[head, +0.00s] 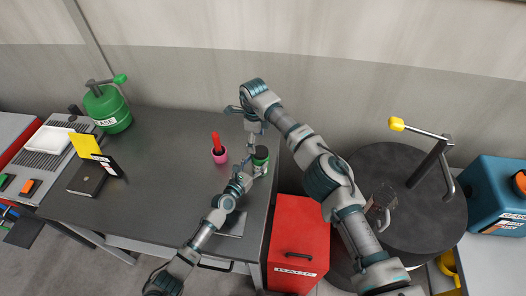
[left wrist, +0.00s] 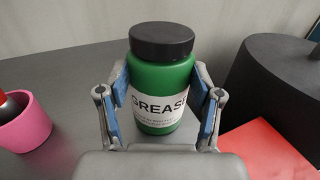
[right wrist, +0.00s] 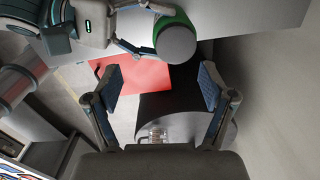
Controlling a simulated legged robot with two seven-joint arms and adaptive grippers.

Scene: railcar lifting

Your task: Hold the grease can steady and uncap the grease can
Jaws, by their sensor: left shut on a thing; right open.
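The grease can (left wrist: 162,90) is a green jar with a white label reading GREASE, standing upright on the grey table. Its black cap (left wrist: 162,40) is on top. In the head view the can (head: 260,161) is near the table's right edge. My left gripper (left wrist: 165,105) is shut on the can's body, one blue-padded finger on each side. My right gripper (right wrist: 155,85) is open and empty, above and behind the can in the head view. In the right wrist view the cap (right wrist: 176,44) lies beyond the fingers, not between them.
A pink cup (head: 219,155) with a red-handled tool stands left of the can. A green pump can (head: 107,107) and a dark box (head: 90,178) are farther left. A red cabinet (head: 298,240) and a dark drum (head: 425,215) stand right of the table. The table's middle is clear.

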